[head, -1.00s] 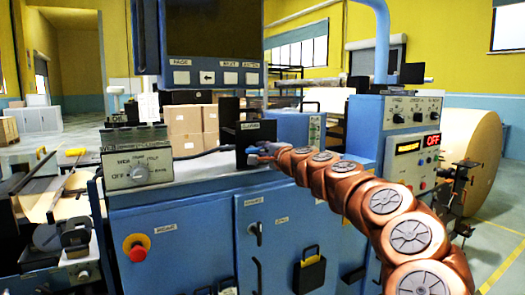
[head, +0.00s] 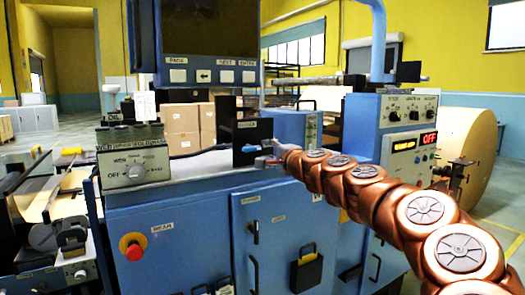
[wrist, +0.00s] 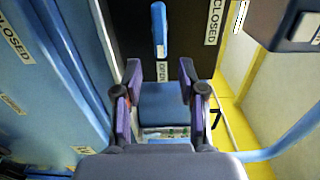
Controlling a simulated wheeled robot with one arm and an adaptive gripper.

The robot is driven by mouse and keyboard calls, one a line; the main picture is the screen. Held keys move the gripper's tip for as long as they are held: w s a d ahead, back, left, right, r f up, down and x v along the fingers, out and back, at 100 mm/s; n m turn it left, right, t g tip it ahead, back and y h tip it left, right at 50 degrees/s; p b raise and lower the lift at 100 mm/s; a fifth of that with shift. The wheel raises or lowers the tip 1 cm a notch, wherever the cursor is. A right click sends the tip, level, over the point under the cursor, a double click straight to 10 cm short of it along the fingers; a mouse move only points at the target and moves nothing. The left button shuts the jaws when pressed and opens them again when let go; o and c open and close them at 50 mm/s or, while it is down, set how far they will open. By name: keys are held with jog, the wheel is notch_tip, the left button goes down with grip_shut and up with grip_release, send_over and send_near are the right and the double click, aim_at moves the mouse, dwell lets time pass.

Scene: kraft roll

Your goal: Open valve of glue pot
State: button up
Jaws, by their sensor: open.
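The glue pot valve has a blue handle (wrist: 159,30) on a black plate (wrist: 183,37). In the wrist view the handle stands lengthwise in the picture, with an OPEN label near its lower end and a CLOSED label to its right. My gripper (wrist: 160,68) is open. Its two fingertips are just below the handle, one to each side, with nothing between them. In the head view the black plate (head: 252,132) stands on the blue machine, with my gripper (head: 264,161) close to its lower right. Contact with the handle cannot be told there.
A control box with a dial (head: 135,165) and a hanging screen (head: 210,30) are to the left. A control panel with a red OFF display (head: 429,138) is to the right. The paper roll (head: 470,150) stands behind. Boxes (head: 188,128) are in the background.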

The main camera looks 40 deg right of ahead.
jog(key=s, duration=0.6)
jog(key=shift+s+a, duration=0.25)
jog(key=shift+a, duration=0.1)
dwell(0.3)
